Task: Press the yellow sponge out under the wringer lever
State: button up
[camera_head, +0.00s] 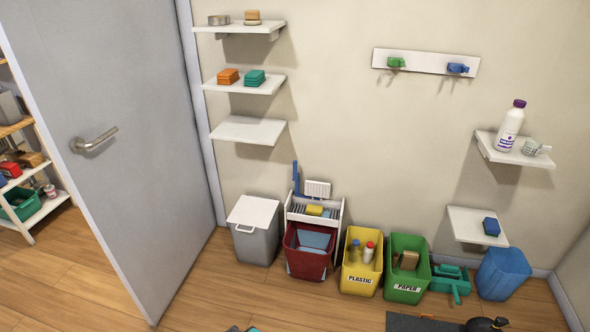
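The yellow sponge (314,210) lies on the slatted bed of the white wringer (291,215), low against the back wall. The wringer's blue lever (295,178) stands upright at its left side. A white perforated plate (318,188) is raised behind and above the sponge, apart from it. A dark red bucket (306,265) with a light blue inside stands in front of and below the wringer. I cannot make out my gripper in this view.
A white lidded bin (255,230) stands left of the wringer. A yellow bin (360,272) and a green bin (405,275) stand to the right. The grey door (120,140) is at left. The wooden floor in front is mostly clear; dark objects show at the bottom edge.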

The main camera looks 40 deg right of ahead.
aim_at(318, 190)
jog(key=z, duration=0.05)
jog(key=i, duration=1)
jog(key=u, duration=0.05)
